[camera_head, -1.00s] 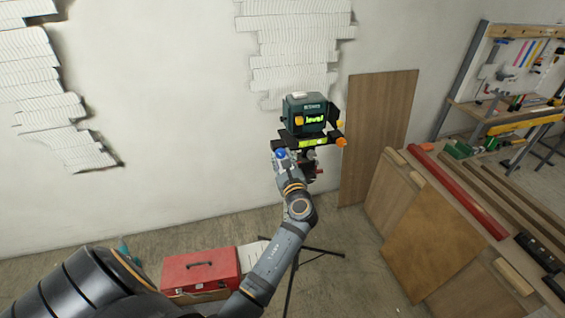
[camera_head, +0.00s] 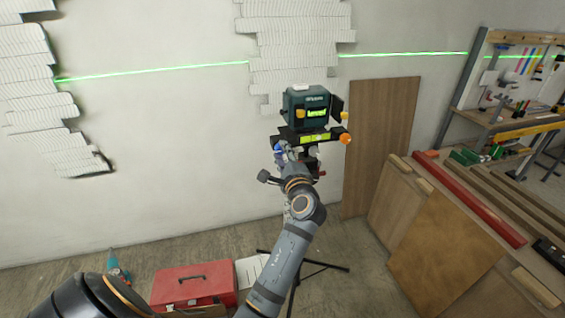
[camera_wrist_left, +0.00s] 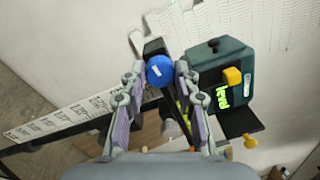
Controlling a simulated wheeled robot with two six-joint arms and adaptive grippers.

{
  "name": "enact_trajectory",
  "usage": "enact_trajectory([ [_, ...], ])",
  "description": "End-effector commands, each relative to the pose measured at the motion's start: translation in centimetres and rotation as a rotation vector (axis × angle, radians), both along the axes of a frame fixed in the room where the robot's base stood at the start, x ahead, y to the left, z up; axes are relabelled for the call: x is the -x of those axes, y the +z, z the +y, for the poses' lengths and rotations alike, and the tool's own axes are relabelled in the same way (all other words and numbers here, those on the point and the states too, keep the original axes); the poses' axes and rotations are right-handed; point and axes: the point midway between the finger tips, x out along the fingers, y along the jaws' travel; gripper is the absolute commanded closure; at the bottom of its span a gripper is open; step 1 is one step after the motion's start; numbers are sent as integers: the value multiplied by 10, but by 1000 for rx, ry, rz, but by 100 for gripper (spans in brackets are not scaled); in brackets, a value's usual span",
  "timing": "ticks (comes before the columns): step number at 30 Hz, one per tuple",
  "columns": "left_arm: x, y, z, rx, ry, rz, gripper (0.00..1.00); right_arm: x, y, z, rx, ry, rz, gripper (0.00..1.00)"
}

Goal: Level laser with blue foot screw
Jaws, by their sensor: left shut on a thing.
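The laser (camera_head: 306,106) is a dark green box with a lit green display, on a black mount with a yellow-green bubble vial (camera_head: 314,138), atop a tripod. The display reads "level" in the left wrist view (camera_wrist_left: 222,72). Orange knobs sit on the mount's right side. The blue foot screw (camera_wrist_left: 160,70) is at the mount's left; only a bit of it shows in the head view (camera_head: 278,148). My left gripper (camera_wrist_left: 160,74) has its two fingers on either side of the blue screw and is shut on it. My right gripper is out of view.
A green laser line (camera_head: 180,70) crosses the wall. A red toolbox (camera_head: 194,287) sits on the floor at lower left. A wooden board (camera_head: 378,140) leans on the wall behind the laser. A workbench with a red beam (camera_head: 470,200) stands at right. Tripod legs spread below.

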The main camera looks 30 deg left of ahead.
Motion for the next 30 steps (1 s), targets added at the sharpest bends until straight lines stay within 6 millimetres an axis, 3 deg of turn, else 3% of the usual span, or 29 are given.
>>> enact_trajectory([
  [1,0,-5,0,28,0,-35,100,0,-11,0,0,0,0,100],
  [15,0,-6,0,313,-1,-369,100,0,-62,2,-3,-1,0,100],
  [30,-1,-4,-1,520,0,-607,100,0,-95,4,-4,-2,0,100],
])
